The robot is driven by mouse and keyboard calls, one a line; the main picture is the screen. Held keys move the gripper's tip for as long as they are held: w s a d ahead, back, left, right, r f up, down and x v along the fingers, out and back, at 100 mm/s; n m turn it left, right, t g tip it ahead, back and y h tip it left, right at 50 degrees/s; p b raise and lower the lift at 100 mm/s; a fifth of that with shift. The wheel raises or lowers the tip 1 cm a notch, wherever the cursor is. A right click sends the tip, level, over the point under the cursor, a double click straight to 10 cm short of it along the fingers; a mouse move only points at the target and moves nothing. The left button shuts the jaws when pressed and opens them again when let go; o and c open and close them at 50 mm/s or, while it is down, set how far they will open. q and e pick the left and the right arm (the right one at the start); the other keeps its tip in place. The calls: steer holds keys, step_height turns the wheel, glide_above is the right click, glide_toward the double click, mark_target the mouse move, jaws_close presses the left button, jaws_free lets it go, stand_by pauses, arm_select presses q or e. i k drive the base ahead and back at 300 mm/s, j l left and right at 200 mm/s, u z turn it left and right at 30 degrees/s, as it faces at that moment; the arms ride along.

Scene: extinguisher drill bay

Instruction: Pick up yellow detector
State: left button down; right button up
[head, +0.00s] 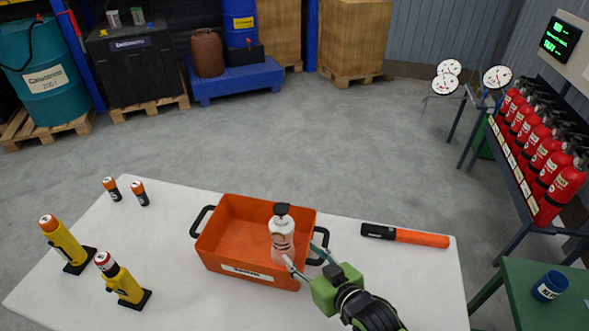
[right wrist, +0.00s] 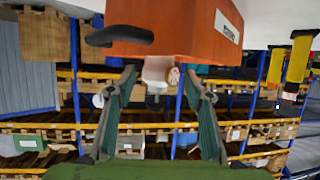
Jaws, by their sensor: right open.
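Two yellow detectors with dark square bases are on the white table at the left in the head view. One (head: 64,244) has an orange top and is farther back; the other (head: 122,282) has a red and white top and is nearer. Yellow pieces (right wrist: 298,60) show at the right edge of the right wrist view. My right gripper (head: 305,256) is open at the right side of the orange crate, far from the detectors. A clear pump bottle (head: 282,236) is beside its fingers; it appears between the fingertips in the wrist view (right wrist: 158,72). My left gripper is not in view.
The orange crate (head: 222,262) sits mid-table, between the detectors and my right gripper. An orange and black torch (head: 405,236) lies at the right. The table's front left is clear.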

mark_target(131, 296)
steer(key=k, duration=1.5)
